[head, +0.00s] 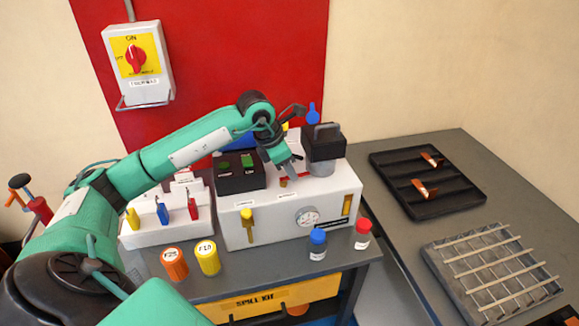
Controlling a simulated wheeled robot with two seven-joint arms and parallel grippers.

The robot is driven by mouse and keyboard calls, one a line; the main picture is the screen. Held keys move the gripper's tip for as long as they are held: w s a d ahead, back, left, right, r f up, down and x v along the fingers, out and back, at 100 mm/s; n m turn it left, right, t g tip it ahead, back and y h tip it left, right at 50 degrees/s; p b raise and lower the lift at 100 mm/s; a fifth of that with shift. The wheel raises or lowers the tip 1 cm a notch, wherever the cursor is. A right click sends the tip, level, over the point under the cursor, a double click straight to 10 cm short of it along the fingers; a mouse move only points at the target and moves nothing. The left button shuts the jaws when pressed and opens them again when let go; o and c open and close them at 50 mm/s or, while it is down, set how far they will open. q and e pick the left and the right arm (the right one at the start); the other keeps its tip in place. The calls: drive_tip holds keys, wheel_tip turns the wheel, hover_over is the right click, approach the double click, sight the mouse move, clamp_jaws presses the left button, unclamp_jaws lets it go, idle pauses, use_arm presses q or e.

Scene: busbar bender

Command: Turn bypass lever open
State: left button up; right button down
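The white bender unit (275,222) stands on the grey bench. No label that I can read names the bypass lever. A small red part (284,182) lies on top of the unit, right by my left gripper (293,172) and partly hidden by it. A yellow lever (248,224) hangs on the unit's front face, and a blue-headed lever (313,112) stands up behind the dark block on top. My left gripper points down over the unit's top, left of the dark block (324,143). Its finger gap is too small to read. My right gripper is out of view.
A round gauge (307,216) is on the unit's front. Orange (174,263) and yellow (208,257) containers and blue-capped (318,243) and red-capped (362,234) bottles stand before it. A red rotary switch (136,58) is on the wall. A black tray (426,184) lies on the right table.

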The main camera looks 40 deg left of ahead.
use_arm(q)
drive_tip(key=shift+w+d+f, duration=0.1)
drive_tip(key=shift+f, duration=0.3)
drive_tip(key=shift+c, duration=0.4)
clamp_jaws()
